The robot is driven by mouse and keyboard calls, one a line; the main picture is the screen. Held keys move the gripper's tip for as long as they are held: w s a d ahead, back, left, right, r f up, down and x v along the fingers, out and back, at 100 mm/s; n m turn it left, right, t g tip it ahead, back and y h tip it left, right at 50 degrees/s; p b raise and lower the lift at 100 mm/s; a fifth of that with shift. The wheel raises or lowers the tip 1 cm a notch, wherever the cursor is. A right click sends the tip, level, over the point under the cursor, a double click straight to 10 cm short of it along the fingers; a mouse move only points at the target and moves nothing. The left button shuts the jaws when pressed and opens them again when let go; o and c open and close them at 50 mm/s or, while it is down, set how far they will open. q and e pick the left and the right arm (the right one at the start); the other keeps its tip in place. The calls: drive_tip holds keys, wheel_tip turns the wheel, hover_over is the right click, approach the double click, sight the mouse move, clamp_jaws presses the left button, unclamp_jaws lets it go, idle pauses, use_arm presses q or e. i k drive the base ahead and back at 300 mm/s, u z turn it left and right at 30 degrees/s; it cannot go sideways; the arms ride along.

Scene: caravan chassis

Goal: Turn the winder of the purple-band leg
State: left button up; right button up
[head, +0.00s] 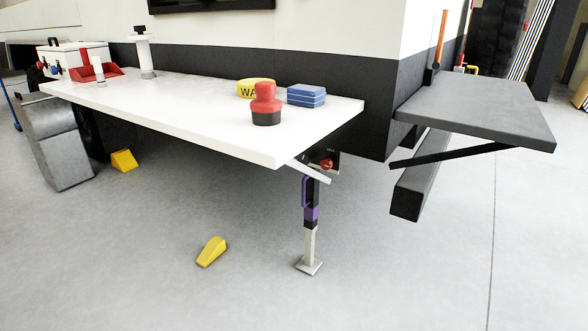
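The purple-band leg (309,243) stands upright under the front right corner of the white shelf, its flat foot (309,267) on the floor. A purple band (312,214) goes round its middle. A purple loop-shaped part (304,191) sits at the left of its dark upper section; I cannot tell whether this is the winder. A red knob (327,164) shows on a dark panel behind the leg's top. The shelf hides part of the area above. Neither of my grippers is in view.
The white shelf (200,112) overhangs the leg and carries a red-and-black object (265,105), a yellow tin (252,88) and blue blocks (306,95). A grey shelf (480,105) juts out at right. Yellow wedges (211,251) lie on the floor. The floor before the leg is clear.

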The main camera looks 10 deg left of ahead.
sight(304, 157)
drive_tip(key=u, duration=0.35)
drive_tip(key=i, duration=0.65)
drive_tip(key=z, duration=0.9)
drive_tip(key=i, duration=0.5)
